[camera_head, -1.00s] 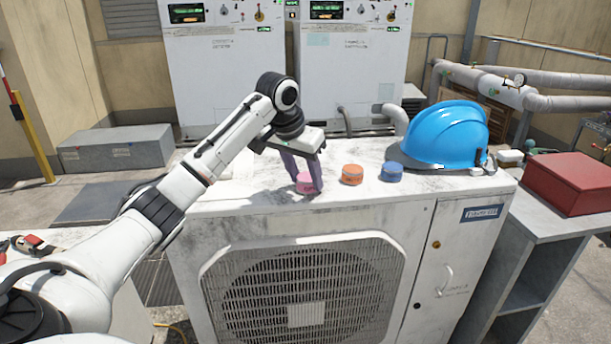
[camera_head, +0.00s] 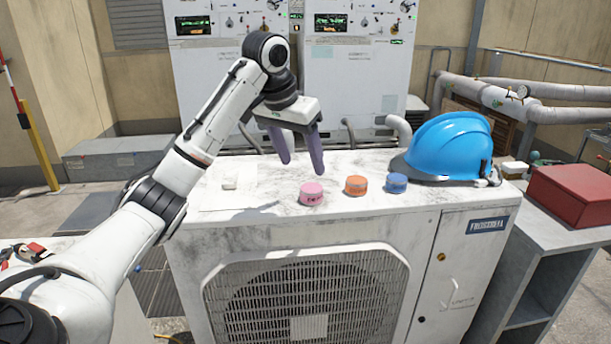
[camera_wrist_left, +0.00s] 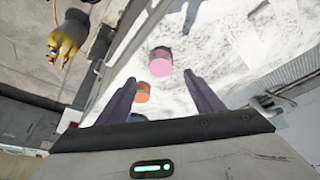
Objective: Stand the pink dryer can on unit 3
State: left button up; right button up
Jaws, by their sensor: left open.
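The pink dryer can (camera_head: 312,194) stands on the white top of the condenser unit (camera_head: 240,222), near its front edge. It also shows in the left wrist view (camera_wrist_left: 158,60), beyond the fingertips and apart from them. My left gripper (camera_head: 303,168) is open and empty, with its purple fingers pointing down above and behind the pink can. An orange can (camera_head: 356,185) and a blue can (camera_head: 396,183) stand in a row to the right of the pink one. No readable unit number shows on the condenser. My right gripper is not in view.
A blue hard hat (camera_head: 448,147) sits on the unit's right end. A red box (camera_head: 573,192) stands on a grey table at right. Tall white cabinets (camera_head: 235,90) stand behind.

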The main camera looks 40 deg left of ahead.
pick_arm(q)
jog(key=shift+v, duration=1.25)
